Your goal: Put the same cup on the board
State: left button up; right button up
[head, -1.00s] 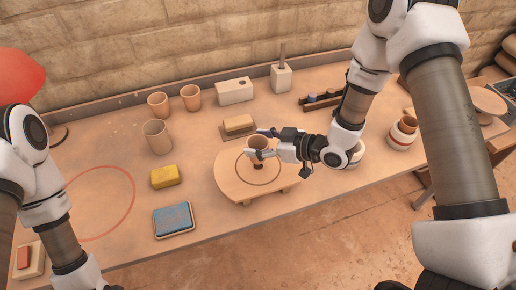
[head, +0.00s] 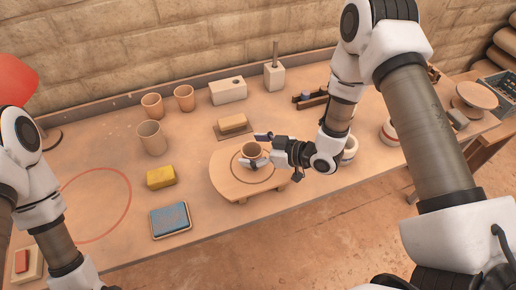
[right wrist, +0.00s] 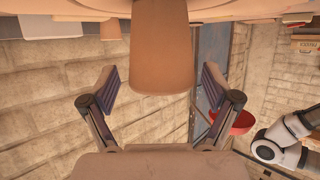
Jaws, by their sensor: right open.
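A brown clay cup (head: 252,152) stands on the round wooden board (head: 225,178), inside the ring drawn on it. My right gripper (head: 255,149) reaches in from the right with its fingers on either side of the cup. In the right wrist view, which is upside down, the cup (right wrist: 161,50) lies between the spread fingers of the gripper (right wrist: 161,80), with a gap on each side. My left arm shows at the left edge, but its gripper is out of the picture.
Two clay cups (head: 152,106) (head: 184,98) and a larger beige cup (head: 152,139) stand at the back left. The red ring area (head: 131,196) at left is empty.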

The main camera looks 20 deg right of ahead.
jog(key=shift+s+d+r, duration=0.2)
jog(key=shift+d, duration=0.05)
jog(key=v, duration=1.1)
jog(key=s+f+m+g+h, duration=0.1)
jog(key=s+f, duration=0.1)
jog(key=f, duration=0.1)
jog(key=s+f+m+g+h, duration=0.1)
jog(key=s+f+m, duration=0.1)
jog(key=f, duration=0.2)
jog(key=s+f+m+g+h, duration=0.1)
jog(key=s+f+g, duration=0.1)
jog(key=f, duration=0.1)
jog(key=shift+s+a+f+h, duration=0.1)
jog(key=shift+a+f+h, duration=0.15)
jog(key=shift+f+h, duration=0.15)
jog(key=s+d+f+m+g+h, duration=0.1)
jog(key=s+f+m+g+h, duration=0.1)
jog(key=s, duration=0.5)
jog(key=s+d+f+m+g+h, duration=0.1)
jog(key=s+f+m+g+h, duration=0.2)
jog(key=s+f, duration=0.4)
jog(key=shift+d+m+h, duration=0.3)
jog(key=shift+d+h, duration=0.05)
jog(key=shift+h, duration=0.05)
